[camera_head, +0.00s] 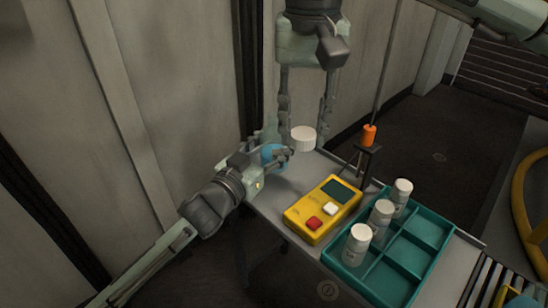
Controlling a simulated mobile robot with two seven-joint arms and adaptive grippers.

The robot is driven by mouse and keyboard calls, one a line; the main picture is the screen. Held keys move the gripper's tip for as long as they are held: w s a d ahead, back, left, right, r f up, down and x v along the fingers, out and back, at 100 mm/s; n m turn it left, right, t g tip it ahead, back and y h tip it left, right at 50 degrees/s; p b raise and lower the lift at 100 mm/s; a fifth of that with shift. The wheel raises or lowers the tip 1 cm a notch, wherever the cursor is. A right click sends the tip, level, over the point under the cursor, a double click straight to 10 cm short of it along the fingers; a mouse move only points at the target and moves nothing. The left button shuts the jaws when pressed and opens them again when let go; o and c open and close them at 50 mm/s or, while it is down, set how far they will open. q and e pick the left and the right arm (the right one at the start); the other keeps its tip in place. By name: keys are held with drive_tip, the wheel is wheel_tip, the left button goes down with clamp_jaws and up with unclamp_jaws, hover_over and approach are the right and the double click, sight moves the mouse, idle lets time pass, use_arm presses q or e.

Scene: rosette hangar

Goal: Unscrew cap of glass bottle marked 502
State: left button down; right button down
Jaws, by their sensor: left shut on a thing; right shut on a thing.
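I cannot tell whether the cap still touches the bottle.
A yellow device (323,209) with red and white buttons lies on the table. A teal divided tray (398,274) holds three white-capped bottles (381,220). An orange-handled tool (368,135) stands in a black stand (368,155). A wall is close behind on the left.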

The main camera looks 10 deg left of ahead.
sight(274, 158)
use_arm(q)
drive_tip(key=shift+f+b, duration=0.35)
drive_tip(key=shift+f, duration=1.55)
drive_tip(key=shift+f, duration=0.15)
drive_tip(key=c, duration=0.6)
unclamp_jaws()
drive_tip(key=shift+f, duration=0.1)
